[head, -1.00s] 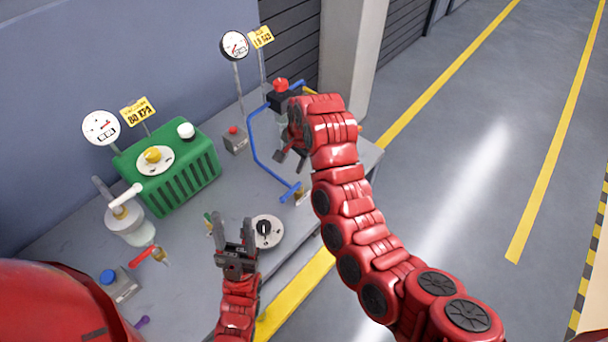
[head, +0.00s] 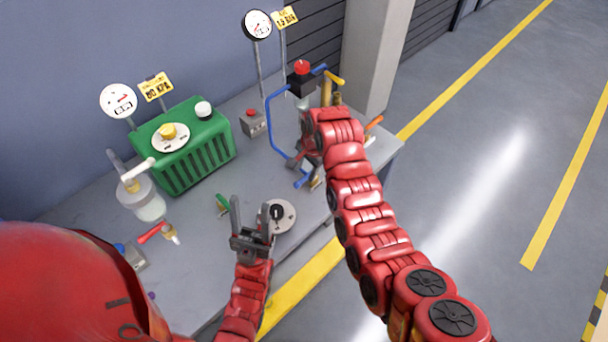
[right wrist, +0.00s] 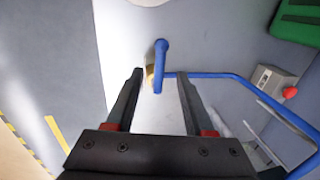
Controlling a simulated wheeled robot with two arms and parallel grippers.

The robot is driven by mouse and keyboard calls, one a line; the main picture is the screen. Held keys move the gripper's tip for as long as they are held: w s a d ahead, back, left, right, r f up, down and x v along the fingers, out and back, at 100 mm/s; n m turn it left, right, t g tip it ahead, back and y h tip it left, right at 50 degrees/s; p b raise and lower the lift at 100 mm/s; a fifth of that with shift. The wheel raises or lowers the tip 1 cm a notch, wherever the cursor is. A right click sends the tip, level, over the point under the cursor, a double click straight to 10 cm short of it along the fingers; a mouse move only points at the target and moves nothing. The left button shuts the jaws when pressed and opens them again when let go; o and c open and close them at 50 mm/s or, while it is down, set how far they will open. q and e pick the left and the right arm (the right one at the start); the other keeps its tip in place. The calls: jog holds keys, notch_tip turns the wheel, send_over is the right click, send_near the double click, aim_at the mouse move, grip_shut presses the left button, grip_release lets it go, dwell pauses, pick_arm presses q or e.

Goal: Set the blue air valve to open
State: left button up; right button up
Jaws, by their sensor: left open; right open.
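The blue air valve's handle (head: 304,181) is at the front edge of the bench, beside a brass fitting (head: 317,183). A blue pipe (head: 270,125) runs to it. In the right wrist view the blue handle (right wrist: 161,55) stands ahead of the fingertips, roughly centred between them, with the brass part (right wrist: 150,77) partly hidden by a finger. My right gripper (head: 297,161) is open just above and behind the handle; I cannot tell whether it touches. The right gripper's spread fingers (right wrist: 160,82) hold nothing. My left gripper (head: 251,205) is open and empty, left of a round dial (head: 285,219).
A green box (head: 195,160) with a yellow knob and a glass jar (head: 148,205) stand at the left. A red-handled valve (head: 155,232) is near my left side. A grey red-button box (head: 253,123) and gauges are behind. The floor at right is clear.

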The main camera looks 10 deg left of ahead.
aim_at(303, 179)
jog(key=shift+w+a+f+p, duration=0.1)
jog(key=shift+a+f+p, duration=0.1)
jog(key=shift+f, duration=0.6)
jog(key=shift+w+a+f+p, duration=0.1)
jog(key=shift+f+p, duration=0.05)
jog(key=shift+f, duration=0.6)
jog(key=shift+w+a+f+p, duration=0.1)
jog(key=shift+a+f+p, duration=0.1)
jog(key=shift+f, duration=0.6)
grip_shut()
